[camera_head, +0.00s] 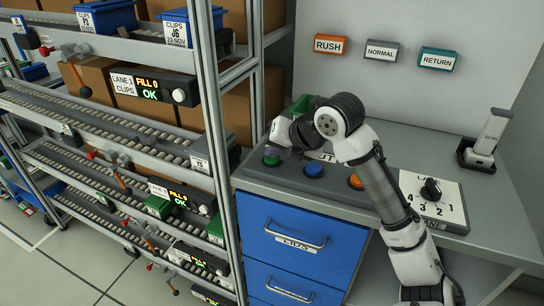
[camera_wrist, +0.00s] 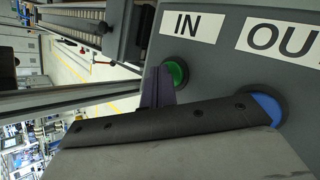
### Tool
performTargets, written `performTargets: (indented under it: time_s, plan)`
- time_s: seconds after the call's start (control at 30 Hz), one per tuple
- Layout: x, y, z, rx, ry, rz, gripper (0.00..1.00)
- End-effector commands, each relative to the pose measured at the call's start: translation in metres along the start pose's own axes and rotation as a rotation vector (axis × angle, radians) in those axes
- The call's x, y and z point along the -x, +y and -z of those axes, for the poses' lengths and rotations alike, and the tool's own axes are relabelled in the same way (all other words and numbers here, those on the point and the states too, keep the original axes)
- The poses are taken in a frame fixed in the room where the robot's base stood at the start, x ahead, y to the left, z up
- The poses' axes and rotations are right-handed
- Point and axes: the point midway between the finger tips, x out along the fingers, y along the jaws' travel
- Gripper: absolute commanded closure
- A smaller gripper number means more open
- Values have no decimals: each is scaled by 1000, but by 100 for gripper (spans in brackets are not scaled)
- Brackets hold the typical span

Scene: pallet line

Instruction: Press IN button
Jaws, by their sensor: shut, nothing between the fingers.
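The green button (camera_wrist: 177,72) sits beside the IN label (camera_wrist: 186,25) on a dark grey panel in the wrist view. In the head view the green button (camera_head: 271,161) is at the left end of the panel (camera_head: 303,178). My gripper (camera_wrist: 165,84) is shut and empty, its fingertips right at the green button and covering its lower left edge. I cannot tell whether they touch it. In the head view my gripper (camera_head: 279,152) is just above the button. The blue button (camera_wrist: 267,108) is beside the OUT label (camera_wrist: 285,38), partly hidden by my gripper body.
An orange button (camera_head: 355,182) and a lane dial (camera_head: 431,190) lie to the right on the counter. A scanner (camera_head: 487,138) stands at the back right. Roller shelves with bins are close on the left. Blue drawers (camera_head: 294,240) are below the panel.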

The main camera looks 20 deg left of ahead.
Motion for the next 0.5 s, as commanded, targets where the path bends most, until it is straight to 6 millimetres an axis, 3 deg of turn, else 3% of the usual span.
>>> performTargets:
  time_s: [0.5]
  plan:
    - [12, 9, -9, -1, 1, 0, 100]
